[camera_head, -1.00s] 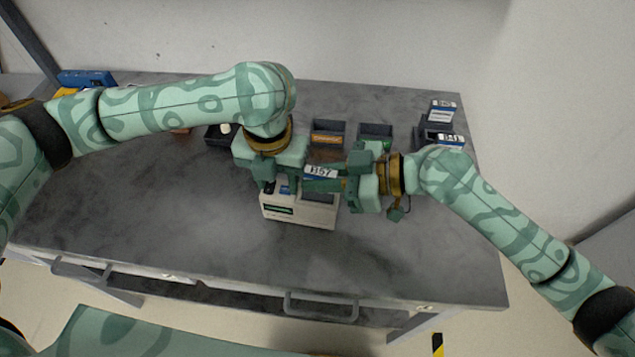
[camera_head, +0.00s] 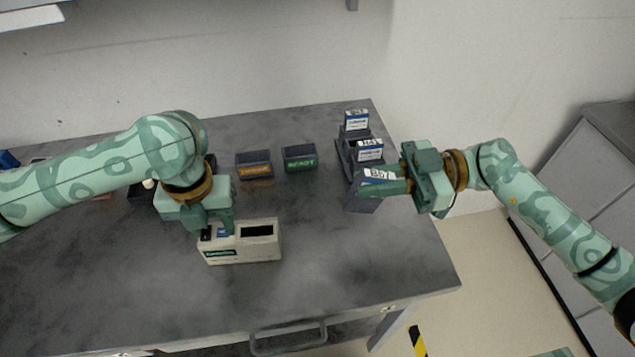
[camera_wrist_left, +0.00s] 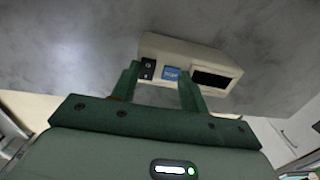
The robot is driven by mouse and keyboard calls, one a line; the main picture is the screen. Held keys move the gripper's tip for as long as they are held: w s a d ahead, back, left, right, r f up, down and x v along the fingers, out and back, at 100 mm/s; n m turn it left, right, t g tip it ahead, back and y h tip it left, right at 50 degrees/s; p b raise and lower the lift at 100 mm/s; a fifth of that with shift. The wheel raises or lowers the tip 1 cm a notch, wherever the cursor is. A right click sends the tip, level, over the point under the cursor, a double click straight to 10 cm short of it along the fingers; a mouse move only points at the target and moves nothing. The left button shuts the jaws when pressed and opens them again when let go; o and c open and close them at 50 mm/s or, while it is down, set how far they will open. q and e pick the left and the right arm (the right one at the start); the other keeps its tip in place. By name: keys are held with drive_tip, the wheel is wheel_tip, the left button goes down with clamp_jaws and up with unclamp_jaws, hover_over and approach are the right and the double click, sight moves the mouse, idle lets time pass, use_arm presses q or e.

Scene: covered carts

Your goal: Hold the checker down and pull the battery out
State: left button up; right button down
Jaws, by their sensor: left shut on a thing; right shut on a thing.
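The checker (camera_head: 262,250) is a beige box on the grey table, with a green label on its front and a dark, empty slot (camera_head: 257,231) in its top. My left gripper (camera_head: 216,228) is shut on the checker's left part. In the left wrist view the fingers of the left gripper (camera_wrist_left: 158,78) lie on either side of the checker's (camera_wrist_left: 215,60) black switch and blue panel. My right gripper (camera_head: 372,187) is shut on a battery (camera_head: 377,175) with a white-and-blue label, right of the checker and by the rack. Much of this battery is hidden by the fingers.
A dark rack (camera_head: 343,150) at the table's right back holds a rear battery (camera_head: 356,120) and a nearer battery (camera_head: 370,151). An orange-labelled bin (camera_head: 254,158) and a green-labelled READY bin (camera_head: 299,152) stand behind the checker. The table front right is clear.

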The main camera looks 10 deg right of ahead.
sight(394, 177)
drive_tip(key=d+h, duration=0.1)
drive_tip(key=d+r+h, duration=0.1)
drive_tip(key=d, duration=0.1)
drive_tip(key=d+r+h, duration=0.1)
drive_tip(key=d, duration=0.1)
drive_tip(key=shift+d+h, duration=0.1)
drive_tip(key=shift+h, duration=0.2)
use_arm(q)
drive_tip(key=o, duration=1.3)
wheel_tip(394, 177, up, 12)
use_arm(e)
drive_tip(key=shift+s, duration=0.1)
